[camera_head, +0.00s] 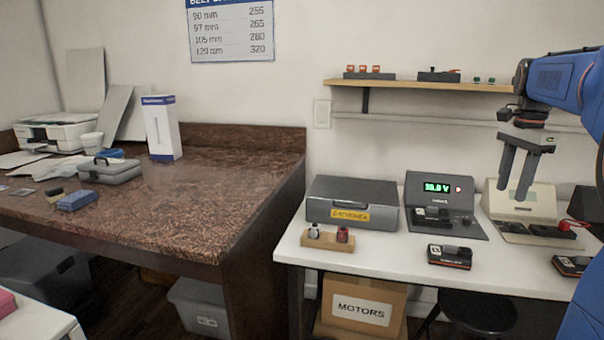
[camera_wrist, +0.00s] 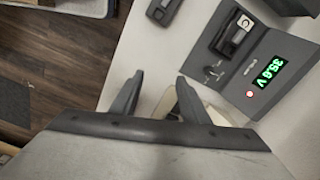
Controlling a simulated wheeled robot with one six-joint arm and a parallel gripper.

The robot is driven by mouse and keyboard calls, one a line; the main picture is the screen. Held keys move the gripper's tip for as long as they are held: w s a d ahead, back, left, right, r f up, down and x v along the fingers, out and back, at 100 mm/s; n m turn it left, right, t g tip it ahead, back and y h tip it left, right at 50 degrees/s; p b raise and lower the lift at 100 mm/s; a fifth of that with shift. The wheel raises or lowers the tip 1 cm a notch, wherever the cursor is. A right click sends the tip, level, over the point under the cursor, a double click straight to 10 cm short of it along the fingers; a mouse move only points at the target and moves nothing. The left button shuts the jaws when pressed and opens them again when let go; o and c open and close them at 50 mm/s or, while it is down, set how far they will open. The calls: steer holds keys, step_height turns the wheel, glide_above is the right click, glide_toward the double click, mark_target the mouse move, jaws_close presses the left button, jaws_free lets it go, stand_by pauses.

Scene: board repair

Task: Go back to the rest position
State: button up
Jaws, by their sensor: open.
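My gripper (camera_head: 516,170) hangs at the right of the head view, fingers pointing down and apart, with nothing between them. It is above the white bench, in front of a beige device (camera_head: 518,203). In the wrist view my gripper (camera_wrist: 155,85) shows two separate dark fingers over the white bench top. My blue arm comes in from the right edge of the head view.
The white bench (camera_head: 390,262) holds a grey case (camera_head: 352,190), a tester with a green display (camera_head: 446,188), it also shows in the wrist view (camera_wrist: 262,75), and a black module (camera_head: 450,256). A shelf (camera_head: 420,86) is above. A brown counter (camera_head: 200,210) stands left.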

steer(key=s+a+f+n+t, duration=0.15)
steer(key=s+a+n, duration=0.35)
steer(key=a, duration=0.5)
steer(key=s+a+f+n+t, duration=0.1)
steer(key=s+a+f+n, duration=0.5)
steer(key=s+f, duration=0.3)
steer(key=s+a+f+n+t, duration=0.2)
steer(key=s+a+f+n, duration=0.4)
steer(key=s+a+f, duration=0.3)
steer(key=s+f, duration=0.1)
steer(key=s, duration=0.2)
steer(key=shift+s+a+f, duration=0.15)
steer(key=shift+s, duration=0.05)
